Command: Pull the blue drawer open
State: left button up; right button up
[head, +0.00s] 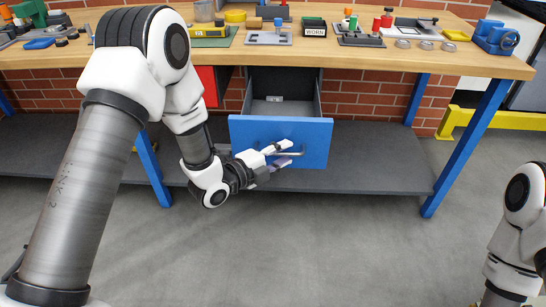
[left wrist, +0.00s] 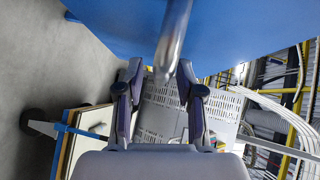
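The blue drawer (head: 310,135) hangs under the workbench and stands pulled out, its grey inside (head: 275,107) showing empty near the front. A metal bar handle (head: 287,153) crosses its blue front; the bar also shows in the left wrist view (left wrist: 174,35). My left gripper (head: 285,153) is at the handle, one finger on each side of the bar. In the left wrist view its fingers (left wrist: 160,80) are spread, with gaps beside the bar. My right arm enters at the right edge, but its gripper is out of frame.
The wooden workbench top (head: 350,62) above carries several tools and trays. A red drawer (head: 207,86) is left of the blue one, partly behind my left arm. A dark lower shelf (head: 370,165) and blue legs (head: 470,140) stand below. The floor in front is clear.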

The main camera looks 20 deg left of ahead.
pick_arm(q)
jog(key=v, duration=1.1)
jog(key=shift+s, duration=0.35)
jog(key=shift+a+r, duration=0.1)
jog(key=s+d+f+g+y, duration=0.1)
jog(key=s+d+f+g, duration=0.15)
jog(key=f, duration=0.45)
jog(key=s+d+f+g, duration=0.1)
jog(key=s+f+g, duration=0.1)
jog(key=s+f, duration=0.35)
jog(key=s+a+f+n+g+y, duration=0.3)
jog(key=s+f+n+g+y, duration=0.4)
jog(key=s+f+n, duration=0.8)
jog(key=s+a+f+n+g, duration=0.1)
jog(key=s+a+n+g, duration=0.15)
jog(key=n, duration=0.45)
notch_tip(320, 180, up, 16)
jog(key=p, duration=1.6)
jog(key=shift+w+n, duration=0.25)
jog(key=shift+n, duration=0.05)
